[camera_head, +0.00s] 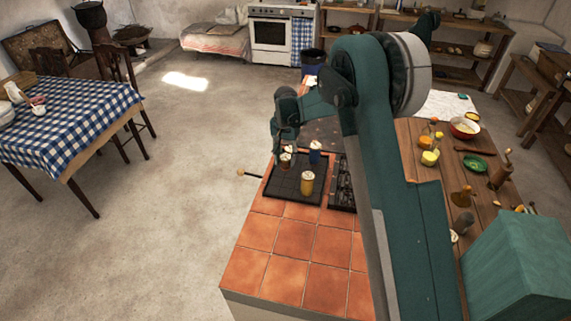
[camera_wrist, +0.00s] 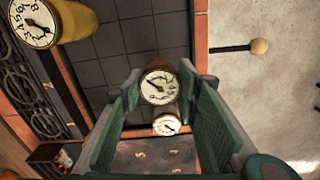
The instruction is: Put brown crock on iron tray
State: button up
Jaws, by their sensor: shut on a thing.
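A brown crock (camera_head: 286,160) with a white, dial-like top is between the fingers of my gripper (camera_head: 286,139). In the wrist view the crock's round top (camera_wrist: 159,88) sits between the two green fingers (camera_wrist: 160,83), which are shut on it. The dark, gridded iron tray (camera_head: 285,187) lies on the counter. The crock appears over the tray's far part; I cannot tell whether its base touches. The tray also fills the upper middle of the wrist view (camera_wrist: 130,40). The crock's lower part is hidden by its top and the fingers.
A yellow crock (camera_head: 307,183) stands on the tray's near right side. A dark grate (camera_head: 342,185) lies right of the tray. Orange tiles (camera_head: 290,245) in front are clear.

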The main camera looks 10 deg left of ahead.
aim_at(286, 163)
jog(key=shift+f, duration=1.5)
jog(key=shift+f, duration=0.15)
jog(key=o, duration=1)
notch_tip(286, 163, up, 12)
jog(key=shift+r, duration=0.2)
